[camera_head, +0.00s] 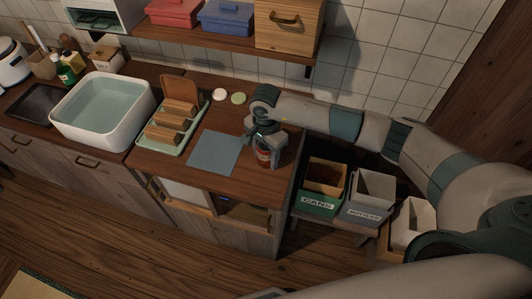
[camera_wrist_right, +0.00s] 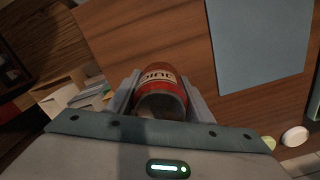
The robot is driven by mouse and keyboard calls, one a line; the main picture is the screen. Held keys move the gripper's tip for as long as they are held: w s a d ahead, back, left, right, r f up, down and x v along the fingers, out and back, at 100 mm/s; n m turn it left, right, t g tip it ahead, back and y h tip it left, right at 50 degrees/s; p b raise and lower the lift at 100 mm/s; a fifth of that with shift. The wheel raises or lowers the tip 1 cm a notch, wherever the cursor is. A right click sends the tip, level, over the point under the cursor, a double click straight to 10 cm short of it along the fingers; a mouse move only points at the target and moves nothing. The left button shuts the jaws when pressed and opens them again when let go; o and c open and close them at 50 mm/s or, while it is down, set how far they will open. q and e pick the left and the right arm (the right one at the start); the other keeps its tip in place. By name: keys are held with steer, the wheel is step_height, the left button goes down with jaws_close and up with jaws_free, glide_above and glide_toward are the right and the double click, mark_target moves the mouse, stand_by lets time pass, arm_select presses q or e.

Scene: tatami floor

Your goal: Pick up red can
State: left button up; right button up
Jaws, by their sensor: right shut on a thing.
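The red can (camera_head: 263,157) is at the right end of the wooden counter, beside a blue-grey mat. It shows larger in the right wrist view (camera_wrist_right: 161,88), red with a pale lettered band. My right gripper (camera_head: 264,150) reaches down over the can from above. In the right wrist view its two fingers (camera_wrist_right: 160,98) are on either side of the can, shut on it. I cannot tell whether the can touches the counter. My left gripper is not in view.
The blue-grey mat (camera_head: 214,153) lies left of the can. A green rack (camera_head: 172,149) with wooden pieces and a white basin (camera_head: 105,141) stand further left. Below right are a green bin labelled CANS (camera_head: 317,205) and a grey bin (camera_head: 362,216). A shelf (camera_head: 215,38) hangs above.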

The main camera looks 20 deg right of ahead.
mark_target(266, 148)
steer(key=shift+r, duration=0.15)
steer(key=shift+r+b, duration=0.5)
steer(key=shift+b, duration=0.1)
step_height(266, 148, up, 2)
steer(key=shift+w+r+b, duration=0.1)
steer(key=shift+r+b, duration=0.1)
steer(key=shift+b, duration=0.6)
steer(key=s+d+r+b, duration=0.4)
steer(key=s+d+r, duration=0.3)
steer(key=d, duration=0.2)
steer(key=shift+s+d+r+b, duration=0.15)
steer(key=shift+r+b, duration=0.05)
steer(key=shift+b, duration=0.1)
